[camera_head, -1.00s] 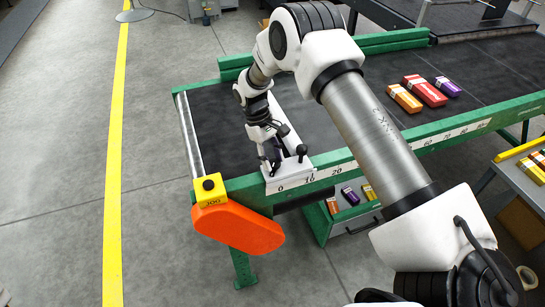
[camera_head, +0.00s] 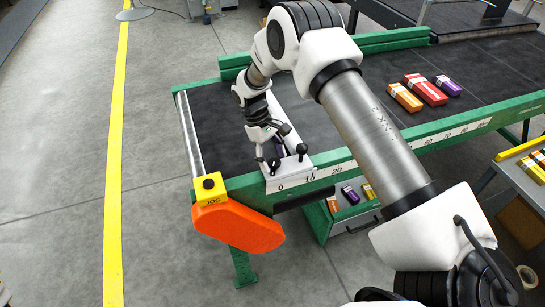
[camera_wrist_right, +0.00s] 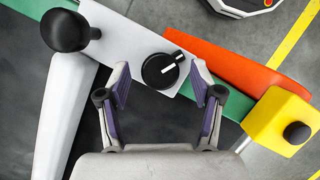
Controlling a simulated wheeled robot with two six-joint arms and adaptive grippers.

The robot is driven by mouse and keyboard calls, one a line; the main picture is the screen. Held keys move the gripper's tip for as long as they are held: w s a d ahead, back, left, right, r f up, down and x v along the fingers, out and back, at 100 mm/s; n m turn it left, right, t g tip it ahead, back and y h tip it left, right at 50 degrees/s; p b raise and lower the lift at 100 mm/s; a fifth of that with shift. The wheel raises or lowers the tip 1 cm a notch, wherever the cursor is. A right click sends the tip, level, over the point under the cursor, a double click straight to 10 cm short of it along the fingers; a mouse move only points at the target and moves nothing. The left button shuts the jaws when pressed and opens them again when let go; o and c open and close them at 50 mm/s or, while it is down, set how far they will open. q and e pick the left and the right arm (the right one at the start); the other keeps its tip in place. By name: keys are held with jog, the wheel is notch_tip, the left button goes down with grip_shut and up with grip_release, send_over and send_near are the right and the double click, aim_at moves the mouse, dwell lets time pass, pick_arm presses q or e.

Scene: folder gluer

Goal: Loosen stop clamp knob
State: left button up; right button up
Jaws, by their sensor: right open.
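A round black knob with a white pointer line (camera_wrist_right: 163,69) sits on a white plate (camera_wrist_right: 125,35) in the right wrist view. My right gripper (camera_wrist_right: 161,82) is open, its two purple-padded fingertips on either side of the knob's near edge, with gaps to it. I cannot tell their height above the plate. In the head view my right gripper (camera_head: 268,158) is over the white clamp block (camera_head: 290,175) at the table's near left corner, and the knob is small and partly hidden there. My left gripper is not in view.
A black ball knob (camera_wrist_right: 65,31) stands on the same plate, left of my fingers. A yellow jog box with a black button (camera_head: 209,188) and an orange guard (camera_head: 238,227) are at the corner. Several coloured cartons (camera_head: 425,89) lie farther right on the dark belt (camera_head: 222,125).

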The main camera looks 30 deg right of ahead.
jog(key=shift+r, duration=0.1)
jog(key=v, duration=1.2)
